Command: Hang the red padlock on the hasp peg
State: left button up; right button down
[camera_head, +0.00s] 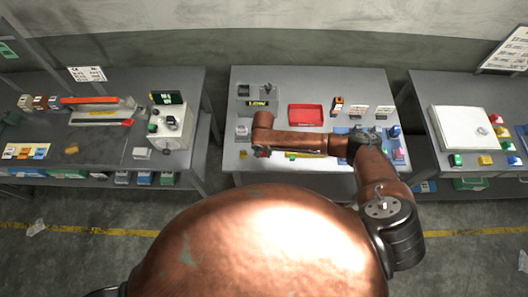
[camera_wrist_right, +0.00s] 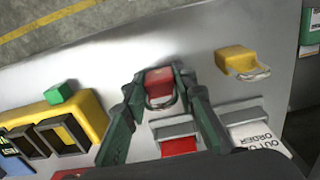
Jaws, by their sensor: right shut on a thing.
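The red padlock (camera_wrist_right: 159,82) is between the fingertips of my right gripper (camera_wrist_right: 162,88) in the right wrist view, with its metal shackle towards the camera. The gripper is shut on it, over the grey table top. In the head view my right arm crosses the middle table and ends near its left front, where the gripper is mostly hidden by the arm. Grey blocks stand just below the padlock in the wrist view, one with a red face (camera_wrist_right: 179,147). I cannot pick out the hasp peg for certain. My left gripper is not in view.
A yellow padlock (camera_wrist_right: 238,60) lies close by on the table. A yellow unit with dark slots (camera_wrist_right: 92,108) and a green cube (camera_wrist_right: 60,93) are on the other side. A red tray (camera_head: 305,115) sits behind my arm. The table's front edge is near.

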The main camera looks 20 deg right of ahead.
aim_at(264, 154)
jog(key=shift+f, duration=0.1)
jog(key=shift+f, duration=0.15)
jog(key=c, duration=1.6)
grip_release()
jog(key=shift+b, duration=0.4)
jog(key=r, duration=0.2)
jog(key=r+b, duration=0.1)
jog(key=r, duration=0.1)
jog(key=r+b, duration=0.1)
jog(key=r, duration=0.1)
jog(key=shift+s+d+r, duration=0.15)
jog(key=shift+s+r, duration=0.15)
jog(key=shift+r, duration=0.6)
jog(key=shift+s, duration=0.1)
